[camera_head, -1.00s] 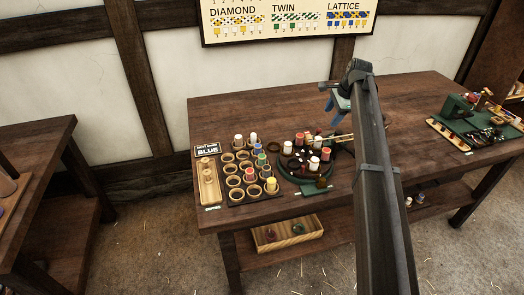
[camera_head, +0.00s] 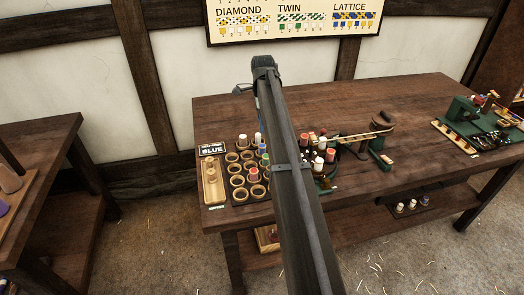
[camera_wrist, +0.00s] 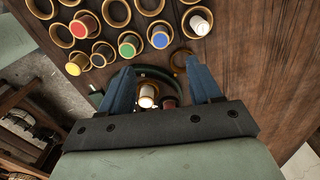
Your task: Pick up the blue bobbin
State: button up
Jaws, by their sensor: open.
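The blue bobbin (camera_wrist: 160,38) stands in a wooden ring of the rack in the wrist view, between a green bobbin (camera_wrist: 129,47) and a white bobbin (camera_wrist: 197,22). My gripper (camera_wrist: 163,80) is open and empty, with its two blue fingers spread. In the picture the blue bobbin lies just beyond the fingertips and is not between them. A white-topped bobbin (camera_wrist: 147,93) and a red one show lower down between the fingers, on the round green stand. In the head view my arm covers most of the gripper and crowds the blue bobbin's spot.
A red bobbin (camera_wrist: 85,25) and a yellow bobbin (camera_wrist: 76,64) stand in nearby rings; other rings are empty. A card reading BLUE (camera_head: 212,150) stands behind a wooden holder (camera_head: 212,183). The round green stand (camera_head: 325,187) with several bobbins is right of the rack.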

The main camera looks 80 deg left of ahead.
aim_at(262, 145)
notch_tip(262, 145, down, 11)
jog(key=shift+s+f, duration=0.1)
jog(key=shift+f, duration=0.1)
dwell(0.5)
jog(key=shift+c, duration=0.4)
jog(key=c, duration=1)
